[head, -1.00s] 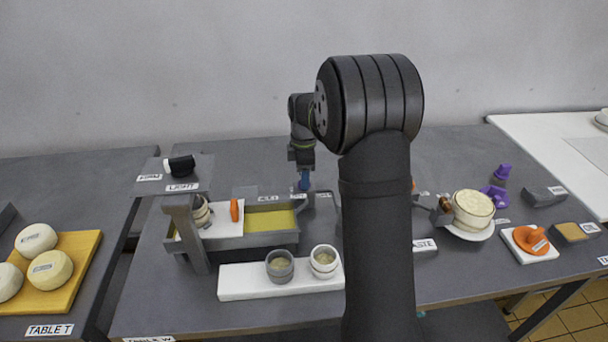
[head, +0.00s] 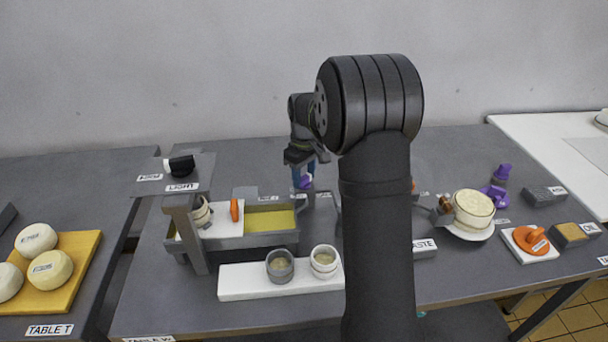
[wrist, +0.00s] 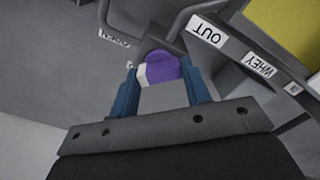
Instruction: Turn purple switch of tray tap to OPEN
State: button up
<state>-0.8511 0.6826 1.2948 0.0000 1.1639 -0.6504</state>
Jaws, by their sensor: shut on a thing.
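The purple switch (wrist: 162,68) with a pale end lies between the two blue fingers of my gripper (wrist: 160,82) in the wrist view. My gripper is shut on it. In the head view my gripper (head: 303,178) is at the back right corner of the grey tray (head: 273,242), with a bit of the purple switch (head: 306,182) showing under the fingers. An OPEN label (wrist: 114,37) lies left of the switch in the wrist view, apart from it. The tap's body is mostly hidden.
OUT (wrist: 207,31) and WHEY (wrist: 260,65) labels are on the right in the wrist view. In front of the tray, a white board (head: 240,283) holds two cups. A cheese (head: 473,208) on a plate is at right. My arm hides the table's middle.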

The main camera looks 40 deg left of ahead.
aim_at(305, 177)
jog(key=m, duration=0.4)
jog(key=shift+m, duration=2.2)
jog(key=o, duration=1)
notch_tip(305, 177, up, 17)
jog(key=shift+r, duration=0.2)
jog(key=shift+d, duration=0.1)
